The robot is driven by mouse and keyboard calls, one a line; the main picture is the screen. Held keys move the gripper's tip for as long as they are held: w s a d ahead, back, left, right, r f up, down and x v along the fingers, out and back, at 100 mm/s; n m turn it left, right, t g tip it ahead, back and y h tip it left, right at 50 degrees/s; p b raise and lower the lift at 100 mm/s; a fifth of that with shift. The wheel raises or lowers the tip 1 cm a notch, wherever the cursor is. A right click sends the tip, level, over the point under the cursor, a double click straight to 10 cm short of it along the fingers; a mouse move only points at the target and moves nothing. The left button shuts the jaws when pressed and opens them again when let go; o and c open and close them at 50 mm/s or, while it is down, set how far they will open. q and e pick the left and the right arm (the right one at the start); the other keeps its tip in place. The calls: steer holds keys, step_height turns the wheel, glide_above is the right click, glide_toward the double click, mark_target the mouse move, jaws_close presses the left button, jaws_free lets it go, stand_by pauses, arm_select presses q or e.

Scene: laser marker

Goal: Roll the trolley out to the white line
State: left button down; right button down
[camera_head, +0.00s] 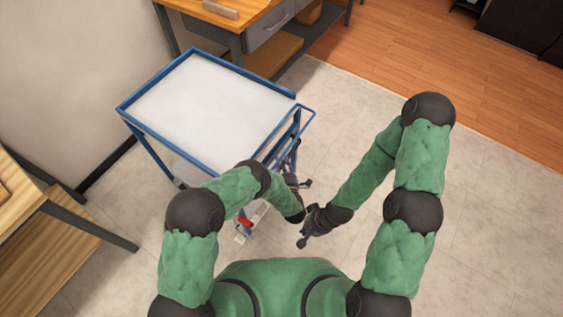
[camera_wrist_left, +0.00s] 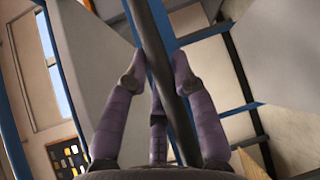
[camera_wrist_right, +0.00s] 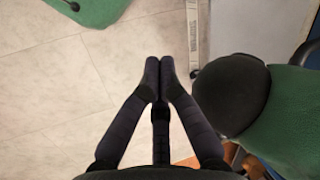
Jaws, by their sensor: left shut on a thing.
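The trolley (camera_head: 210,105) has a blue frame and a pale grey top, and stands in front of my body to the left. My left gripper (camera_head: 299,184) is at its near right end. In the left wrist view, its fingers (camera_wrist_left: 158,75) close on a dark upright bar, the trolley handle (camera_wrist_left: 147,30). A red part (camera_head: 245,222) shows low by the trolley, partly hidden by my left arm. My right gripper (camera_head: 305,240) is near the left one; its fingertips (camera_wrist_right: 159,72) meet with nothing between them. A whitish strip (camera_wrist_right: 193,35) lies on the floor; I cannot tell whether it is the white line.
A wooden workbench with a grey drawer (camera_head: 268,27) stands behind the trolley. Another wooden table (camera_head: 25,210) is at the left, near the wall (camera_head: 60,85). Pale tiled floor (camera_head: 490,210) is free at the right, with wood flooring (camera_head: 430,60) beyond.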

arm_select(q)
steer(key=shift+s+f, duration=0.15)
steer(key=shift+f, duration=0.05)
steer(key=c, duration=1.3)
jaws_free()
steer(key=shift+r, duration=0.1)
